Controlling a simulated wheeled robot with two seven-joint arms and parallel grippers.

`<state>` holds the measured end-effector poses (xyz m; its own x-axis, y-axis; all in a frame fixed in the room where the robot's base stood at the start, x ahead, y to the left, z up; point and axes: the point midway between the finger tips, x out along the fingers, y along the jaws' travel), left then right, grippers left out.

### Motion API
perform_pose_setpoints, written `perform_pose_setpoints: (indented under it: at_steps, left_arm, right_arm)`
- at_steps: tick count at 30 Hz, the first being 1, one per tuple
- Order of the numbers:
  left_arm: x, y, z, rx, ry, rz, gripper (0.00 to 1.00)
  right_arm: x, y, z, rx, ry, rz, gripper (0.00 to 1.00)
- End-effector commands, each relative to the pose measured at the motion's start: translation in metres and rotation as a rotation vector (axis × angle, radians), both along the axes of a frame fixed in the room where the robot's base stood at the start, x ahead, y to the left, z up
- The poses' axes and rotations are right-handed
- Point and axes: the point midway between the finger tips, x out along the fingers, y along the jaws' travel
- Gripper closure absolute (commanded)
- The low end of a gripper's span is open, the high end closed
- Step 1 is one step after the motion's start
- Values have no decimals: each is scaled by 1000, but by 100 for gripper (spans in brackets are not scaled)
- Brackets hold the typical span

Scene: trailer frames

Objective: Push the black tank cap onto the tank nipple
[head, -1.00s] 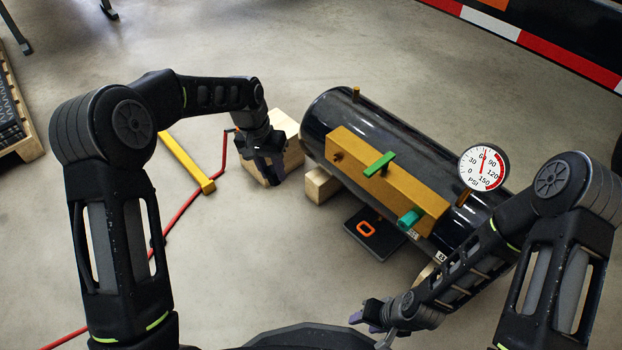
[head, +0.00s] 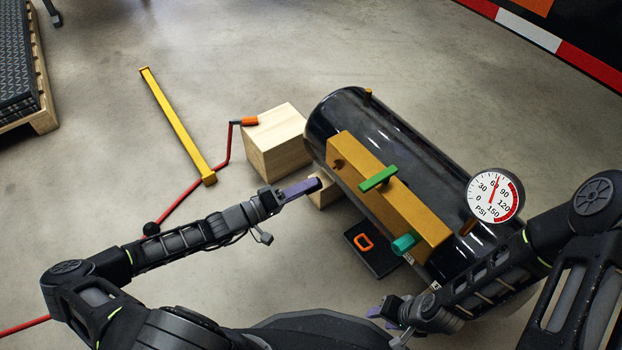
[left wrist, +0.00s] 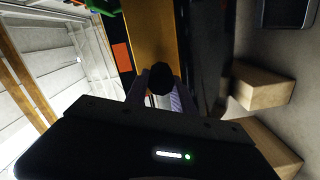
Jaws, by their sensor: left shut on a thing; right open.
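My left gripper (head: 302,189) is near the left side of the black tank (head: 345,112), its purple fingers pointing right. In the left wrist view, its fingers are shut on a small, dark, round cap (left wrist: 160,78), with the yellow block (left wrist: 155,35) behind it. The cap is not clear in the head view. One brass stub (head: 338,164) is on the yellow block and another (head: 368,94) on top of the tank; I cannot tell which is the nipple. The cap's exact gap to either is unclear. My right gripper (head: 384,311) is open, low at the tank's near side.
A green handle (head: 379,179) and a teal knob (head: 405,243) stick out from the yellow block. A pressure gauge (head: 495,196) stands at the right. A wooden block (head: 277,142), a red hose (head: 222,150) and a yellow bar (head: 178,125) are on the floor to the left.

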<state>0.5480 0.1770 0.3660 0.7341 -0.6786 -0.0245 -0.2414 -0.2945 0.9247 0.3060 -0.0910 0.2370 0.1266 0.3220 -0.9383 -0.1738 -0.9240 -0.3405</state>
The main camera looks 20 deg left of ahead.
Motion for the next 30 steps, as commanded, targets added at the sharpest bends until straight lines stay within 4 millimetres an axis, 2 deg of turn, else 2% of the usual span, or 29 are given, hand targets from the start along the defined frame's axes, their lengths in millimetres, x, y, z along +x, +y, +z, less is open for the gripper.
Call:
perform_pose_setpoints:
  at_steps: [1,4,14,22,30]
  left_arm:
    - [1,8,3,-13,-9,32,100]
    - [3,14,5,-18,-21,56,100]
    - [3,14,5,-15,-21,54,100]
    - [10,9,4,-15,-21,54,100]
    - [26,-7,3,-16,-21,52,100]
  right_arm:
    - [0,0,-1,0,0,0,58]
    - [0,0,-1,0,0,0,58]
    - [0,0,-1,0,0,0,58]
    - [1,0,-5,0,-2,-1,58]
    - [2,0,-15,-1,-6,-2,58]
